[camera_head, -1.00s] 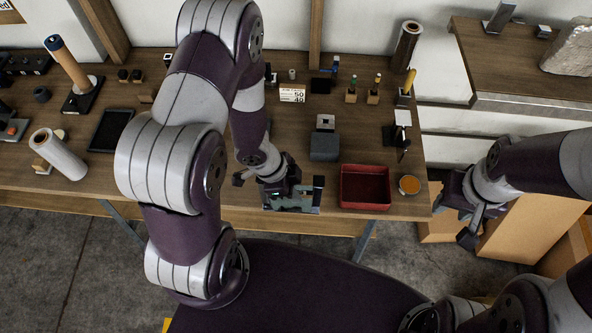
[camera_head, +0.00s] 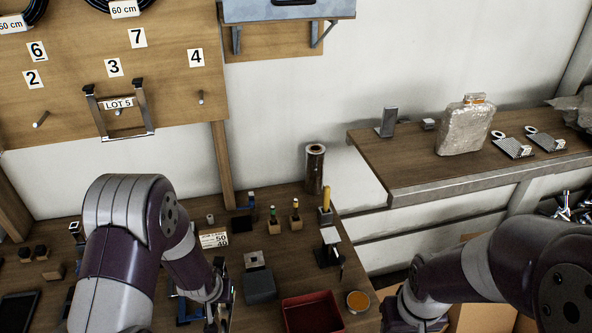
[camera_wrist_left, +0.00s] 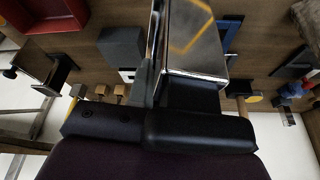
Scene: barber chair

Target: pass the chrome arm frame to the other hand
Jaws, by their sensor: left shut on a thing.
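The chrome arm frame (camera_wrist_left: 195,45) shows in the left wrist view as a shiny, mirror-like metal piece held in my left gripper (camera_wrist_left: 165,92). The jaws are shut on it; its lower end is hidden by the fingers. In the head view my left gripper (camera_head: 214,308) is at the bottom edge, over the front of the workbench, and its hold is largely hidden and cut off. My right gripper (camera_head: 402,312) is at the bottom edge to the right, apart from the left one. Its fingers are mostly cut off, so its opening cannot be judged.
A red tray (camera_head: 312,312), a dark grey block (camera_head: 260,287) and an amber-topped jar (camera_head: 357,301) stand on the bench right of my left gripper. A metal frame (camera_head: 144,108) hangs on the pegboard. A wooden shelf (camera_head: 375,160) juts out at right.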

